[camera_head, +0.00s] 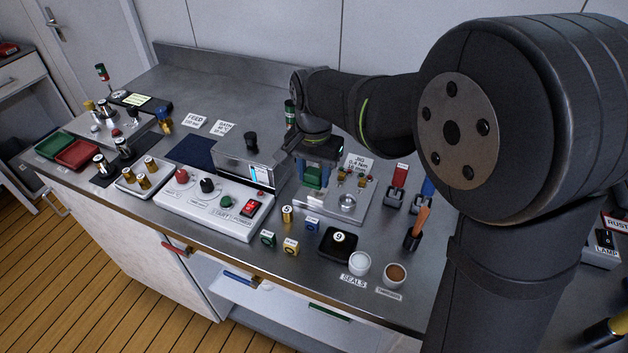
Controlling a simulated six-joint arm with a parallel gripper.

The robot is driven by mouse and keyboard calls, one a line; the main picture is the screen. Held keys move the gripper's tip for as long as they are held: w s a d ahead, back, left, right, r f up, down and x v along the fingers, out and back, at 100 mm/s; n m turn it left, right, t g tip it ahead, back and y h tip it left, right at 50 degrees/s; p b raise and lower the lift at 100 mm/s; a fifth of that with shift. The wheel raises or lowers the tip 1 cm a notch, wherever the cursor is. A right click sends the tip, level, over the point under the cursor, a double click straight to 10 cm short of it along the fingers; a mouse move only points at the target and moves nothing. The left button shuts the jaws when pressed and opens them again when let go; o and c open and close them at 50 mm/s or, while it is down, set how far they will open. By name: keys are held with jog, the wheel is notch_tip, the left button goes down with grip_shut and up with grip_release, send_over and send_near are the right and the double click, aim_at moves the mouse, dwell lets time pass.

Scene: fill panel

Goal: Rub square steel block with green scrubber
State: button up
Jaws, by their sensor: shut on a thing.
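My gripper (314,182) is at the back middle of the bench, pointing down over the left part of a steel jig plate (362,212).
Handled tools (418,226) stand right.

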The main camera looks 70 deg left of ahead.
jog(key=shift+r, duration=1.1)
jog(key=w+d, duration=0.1)
jog(key=w, duration=0.5)
jog(key=w+d+r+m, duration=0.1)
jog(key=w+d, duration=0.1)
jog(key=w, duration=0.5)
jog(key=w+d+r+m, duration=0.1)
jog(key=w, duration=0.6)
jog(key=shift+w+d, duration=0.25)
jog(key=shift+d, duration=0.05)
jog(key=w+d+r+m, duration=0.1)
jog(key=w+d, duration=0.5)
jog(key=w, duration=0.2)
jog(key=w+d+r+m, duration=0.1)
jog(key=w+d+m, duration=0.1)
jog(key=w+d, duration=0.45)
jog(key=w+d+r+m, duration=0.1)
jog(key=w+d, duration=0.4)
jog(key=d, duration=0.6)
jog(key=w+d+r+m, duration=0.1)
jog(key=w+d, duration=0.4)
jog(key=d, duration=0.7)
jog(key=w+d+r+m, duration=0.1)
jog(key=w+d+m, duration=0.1)
jog(key=w+d, duration=0.4)
jog(key=d, duration=0.5)
jog(key=shift+d+r, duration=0.2)
jog(key=shift+r, duration=0.15)
jog(key=shift+a, duration=0.15)
